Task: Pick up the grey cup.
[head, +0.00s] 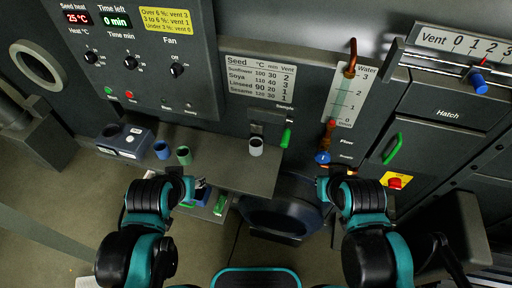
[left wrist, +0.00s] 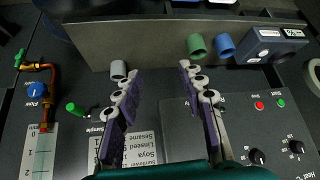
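The grey cup (head: 256,147) stands under the sample spout at the right part of the grey shelf. It also shows in the left wrist view (left wrist: 118,69), just beyond one fingertip. My left gripper (head: 203,184) is in front of the shelf, left of and nearer than the grey cup. In the left wrist view my left gripper (left wrist: 158,75) has its fingers wide apart with nothing between them. My right gripper (head: 322,188) is to the right, away from the cup; its fingers are too unclear to judge.
A blue cup (head: 161,150), a green cup (head: 184,155) and a dark blue device (head: 124,141) stand left on the shelf (head: 225,170). A green sample handle (head: 286,138) hangs right of the grey cup. The shelf between the green and grey cups is clear.

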